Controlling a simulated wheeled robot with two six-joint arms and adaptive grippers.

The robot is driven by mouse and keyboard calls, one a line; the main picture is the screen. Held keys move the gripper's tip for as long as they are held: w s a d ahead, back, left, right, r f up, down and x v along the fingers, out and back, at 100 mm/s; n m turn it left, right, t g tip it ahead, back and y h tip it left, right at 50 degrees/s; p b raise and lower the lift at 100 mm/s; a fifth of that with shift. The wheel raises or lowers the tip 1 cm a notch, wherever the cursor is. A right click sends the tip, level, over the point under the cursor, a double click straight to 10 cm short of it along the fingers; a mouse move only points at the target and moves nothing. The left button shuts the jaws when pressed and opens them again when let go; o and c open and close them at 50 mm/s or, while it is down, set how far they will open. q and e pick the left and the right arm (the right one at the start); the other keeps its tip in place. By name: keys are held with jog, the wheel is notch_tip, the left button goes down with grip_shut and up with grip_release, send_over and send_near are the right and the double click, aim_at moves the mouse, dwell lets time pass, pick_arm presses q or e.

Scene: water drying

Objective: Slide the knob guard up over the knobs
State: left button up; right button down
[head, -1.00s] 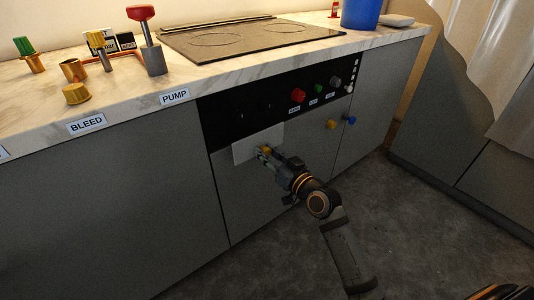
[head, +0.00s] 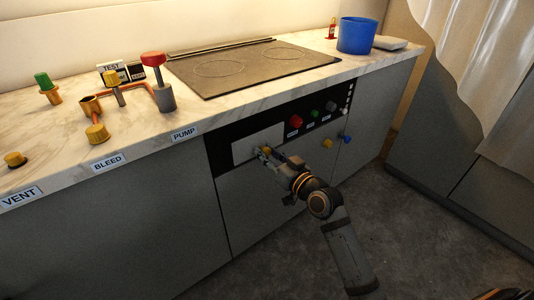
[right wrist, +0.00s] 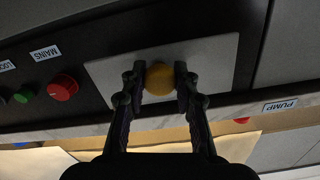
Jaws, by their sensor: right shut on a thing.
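The knob guard (head: 243,150) is a pale grey plate on the left part of the black control panel (head: 222,137). A yellow knob (right wrist: 159,79) sticks out of the plate. My right gripper (head: 265,152) is shut on this yellow knob, with one finger on each side of it in the right wrist view (right wrist: 159,84). The plate (right wrist: 215,58) lies flat against the panel in the right wrist view. The part of the panel behind the plate is hidden. My left gripper is not in view.
Red (head: 296,121), green (head: 312,114) and grey (head: 331,106) knobs sit right of the plate. Yellow (head: 327,143) and blue (head: 347,139) knobs are lower right. The marble worktop (head: 215,112) overhangs above, with a hob (head: 250,66) and blue bucket (head: 357,35).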

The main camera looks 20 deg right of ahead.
jog(key=c, duration=1)
grip_release()
jog(key=shift+r, duration=0.2)
jog(key=shift+v, duration=3.75)
